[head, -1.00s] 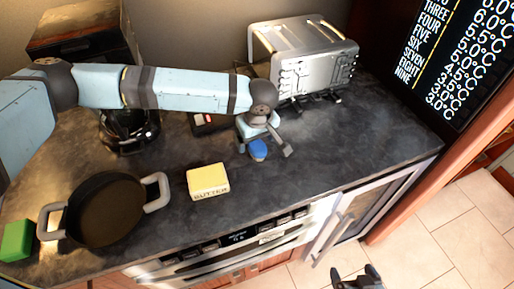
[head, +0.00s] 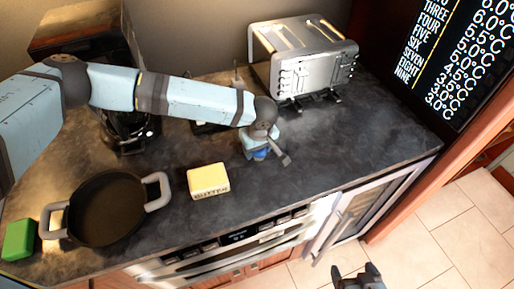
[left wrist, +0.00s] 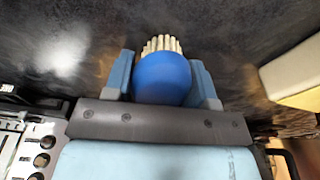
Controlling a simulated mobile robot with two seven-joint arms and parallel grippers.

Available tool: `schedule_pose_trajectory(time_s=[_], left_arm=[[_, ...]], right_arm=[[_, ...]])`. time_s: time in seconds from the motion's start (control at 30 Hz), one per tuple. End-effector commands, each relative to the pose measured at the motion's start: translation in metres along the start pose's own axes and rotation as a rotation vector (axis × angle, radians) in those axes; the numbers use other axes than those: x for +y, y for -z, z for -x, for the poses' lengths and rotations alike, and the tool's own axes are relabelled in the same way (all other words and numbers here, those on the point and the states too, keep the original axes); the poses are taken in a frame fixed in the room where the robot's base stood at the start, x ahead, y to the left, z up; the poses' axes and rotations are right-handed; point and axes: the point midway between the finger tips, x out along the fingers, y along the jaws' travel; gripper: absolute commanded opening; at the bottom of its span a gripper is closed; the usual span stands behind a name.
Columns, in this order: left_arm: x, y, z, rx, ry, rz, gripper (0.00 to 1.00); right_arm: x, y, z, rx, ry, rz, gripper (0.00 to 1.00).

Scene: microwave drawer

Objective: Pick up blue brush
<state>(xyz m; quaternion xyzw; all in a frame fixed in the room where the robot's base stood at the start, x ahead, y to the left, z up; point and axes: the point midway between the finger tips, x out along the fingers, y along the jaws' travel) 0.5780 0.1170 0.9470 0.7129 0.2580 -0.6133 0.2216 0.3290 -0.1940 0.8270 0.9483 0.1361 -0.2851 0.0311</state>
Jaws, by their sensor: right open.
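The blue brush (head: 261,155) is on the dark counter below my left gripper, partly hidden by it in the head view. In the left wrist view, the brush's rounded blue body (left wrist: 162,78) with pale bristles lies between the two blue fingers. My left gripper (head: 268,157) is open around the brush, one finger on each side. Whether a finger touches it is hard to tell. My right gripper (head: 358,277) is open and empty at the bottom of the head view, over the floor, away from the counter.
A yellow butter block (head: 208,181), a dark pan (head: 106,209) and a green block (head: 18,240) lie to the left on the counter. A silver toaster (head: 310,68) stands behind the gripper. The counter to the right is clear.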

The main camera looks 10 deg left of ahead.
Motion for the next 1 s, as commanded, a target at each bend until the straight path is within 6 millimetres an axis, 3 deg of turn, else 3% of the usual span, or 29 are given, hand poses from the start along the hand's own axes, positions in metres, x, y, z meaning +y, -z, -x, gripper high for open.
schedule_pose_trajectory(time_s=[0.27, 0.47, 0.67, 1.0], left_arm=[[0.000, 0.000, 0.001, 0.000, 0.000, 0.000, 0.27], [0.001, 0.002, 0.012, 0.000, -0.002, 0.001, 0.27], [0.000, 0.007, 0.043, -0.001, -0.003, 0.001, 0.27], [0.000, 0.019, 0.125, 0.000, -0.003, 0.000, 0.27]], right_arm=[[-0.001, 0.000, 0.000, -0.001, 0.001, 0.000, 0.90], [-0.001, -0.001, 0.000, -0.001, 0.002, 0.000, 0.90], [-0.001, -0.002, -0.001, -0.001, 0.002, 0.000, 0.90], [-0.001, -0.005, -0.003, -0.001, 0.002, -0.001, 0.90]])
